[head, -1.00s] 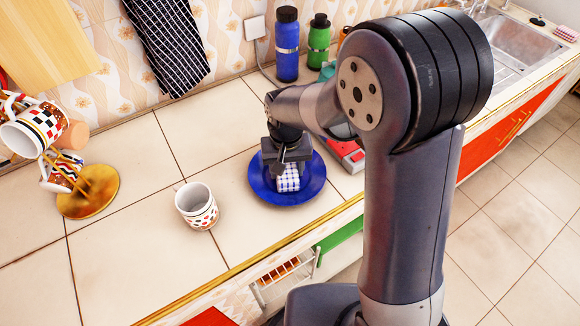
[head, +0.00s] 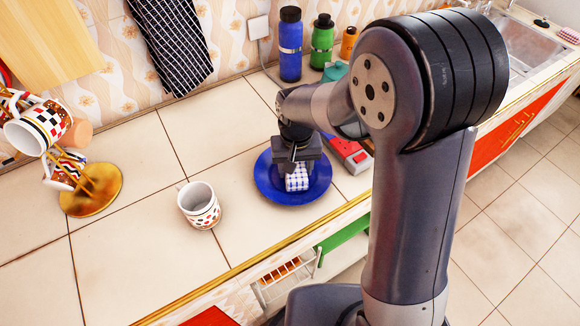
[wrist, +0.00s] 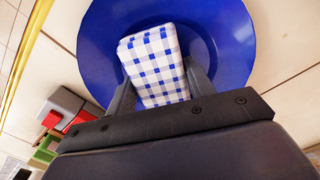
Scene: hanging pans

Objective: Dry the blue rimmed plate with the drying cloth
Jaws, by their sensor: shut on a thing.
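The blue rimmed plate (head: 312,190) lies flat on the tiled counter, and its rim fills the top of the wrist view (wrist: 235,40). My gripper (head: 294,172) points down over the plate and is shut on the folded drying cloth (head: 297,182), which has blue and white checks. In the wrist view the cloth (wrist: 155,62) sits between the two fingers, over the plate's middle. The cloth looks to be at or just above the plate's surface; I cannot tell if it touches. My gripper hides the back part of the plate.
A patterned mug (head: 199,206) stands left of the plate. A mug tree with a golden base (head: 95,192) is at far left. A red and grey object (head: 350,152) lies close behind the plate's right side. Blue (head: 290,45) and green (head: 322,42) bottles stand at the back. The counter's front edge is near.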

